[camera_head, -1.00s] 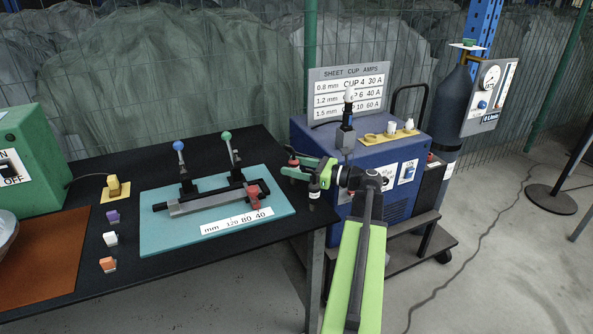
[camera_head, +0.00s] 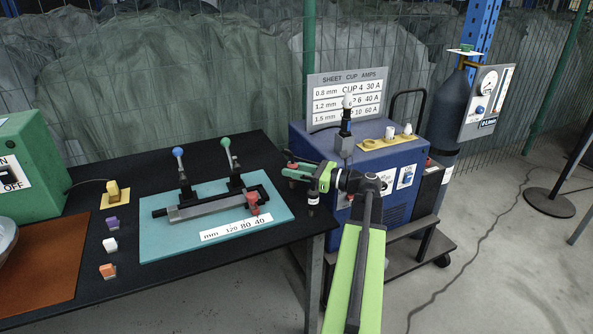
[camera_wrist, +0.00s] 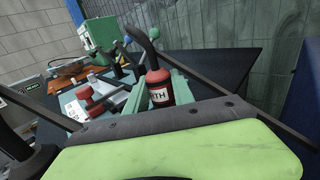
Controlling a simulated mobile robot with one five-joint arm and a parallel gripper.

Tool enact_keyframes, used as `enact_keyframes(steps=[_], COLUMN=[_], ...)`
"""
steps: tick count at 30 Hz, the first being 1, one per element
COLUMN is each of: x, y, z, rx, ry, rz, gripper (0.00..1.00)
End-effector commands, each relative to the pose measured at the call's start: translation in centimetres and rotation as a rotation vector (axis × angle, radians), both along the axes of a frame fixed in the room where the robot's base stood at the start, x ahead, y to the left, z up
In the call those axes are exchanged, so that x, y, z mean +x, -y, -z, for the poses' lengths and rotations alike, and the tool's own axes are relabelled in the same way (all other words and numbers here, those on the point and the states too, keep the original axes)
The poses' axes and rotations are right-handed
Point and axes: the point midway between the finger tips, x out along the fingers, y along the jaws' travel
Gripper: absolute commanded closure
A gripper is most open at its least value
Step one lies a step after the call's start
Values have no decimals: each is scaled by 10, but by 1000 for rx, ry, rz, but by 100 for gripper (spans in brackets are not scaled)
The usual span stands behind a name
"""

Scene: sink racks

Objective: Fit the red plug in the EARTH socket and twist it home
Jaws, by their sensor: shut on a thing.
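In the wrist view the red plug (camera_wrist: 158,90) stands between my light green fingers, with a black curved lead at its top. A white band on it shows "TH"; the rest of the word is turned away. My gripper (camera_wrist: 161,94) is shut on the plug. In the head view my gripper (camera_head: 306,170) is at the right end of the black bench, left of the blue machine (camera_head: 400,155). The plug is apart from the machine. My arm covers part of the machine's front, and I cannot make out the EARTH socket there.
The black bench (camera_head: 140,180) carries a teal board (camera_head: 160,240) with a clamp jig and two levers. Small coloured blocks and a green switch box (camera_head: 40,155) are at left. A grey gas cylinder (camera_head: 453,110) stands behind the machine. Floor at right is largely clear.

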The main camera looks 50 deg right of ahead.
Motion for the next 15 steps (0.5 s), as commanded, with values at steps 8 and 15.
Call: enact_keyframes(steps=[8,15], x=[-9,-52], y=[10,47], z=[-47,-81], rx=[0,0], ry=[1,1], rz=[4,3], gripper=[100,100])
